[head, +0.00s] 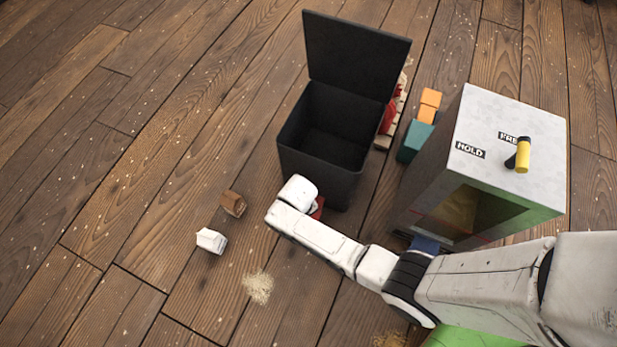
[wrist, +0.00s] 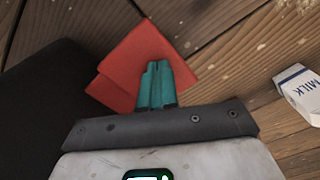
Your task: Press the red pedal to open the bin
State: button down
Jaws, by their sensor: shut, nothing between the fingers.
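The black bin (head: 323,130) stands on the wooden floor in the head view, its lid (head: 355,55) raised upright and its inside empty as far as I see. The red pedal (head: 319,208) is at the bin's front base, mostly hidden by my arm. In the wrist view the pedal (wrist: 125,62) is a flat red plate beside the dark bin wall (wrist: 45,90). My gripper (wrist: 157,68) is shut and empty, its teal fingers pointing down over the pedal and seemingly on it. The exact contact is hard to see.
A white milk carton (head: 211,240) and a brown box (head: 233,204) lie on the floor left of my arm. A grey cabinet (head: 500,140) with a yellow lever (head: 523,155) stands at right. Orange and teal blocks (head: 415,141) sit between bin and cabinet. Floor at left is clear.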

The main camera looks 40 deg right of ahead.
notch_tip(320, 180, up, 7)
jog(key=p, duration=0.6)
jog(key=shift+f, duration=0.1)
jog(key=shift+f, duration=0.1)
dwell(0.5)
jog(key=s+d+r, duration=0.3)
jog(key=s+r, duration=0.2)
jog(key=r, duration=0.3)
jog(key=s+d+r+n+t, duration=0.1)
jog(key=s+d+r, duration=0.1)
jog(key=s+r, duration=0.45)
jog(key=s+d+r, duration=0.3)
jog(key=r, duration=0.6)
notch_tip(320, 180, up, 34)
jog(key=p, duration=3.2)
jog(key=shift+s+f+p, duration=0.15)
jog(key=shift+s+p, duration=0.1)
jog(key=shift+p, duration=0.1)
jog(key=shift+a, duration=0.1)
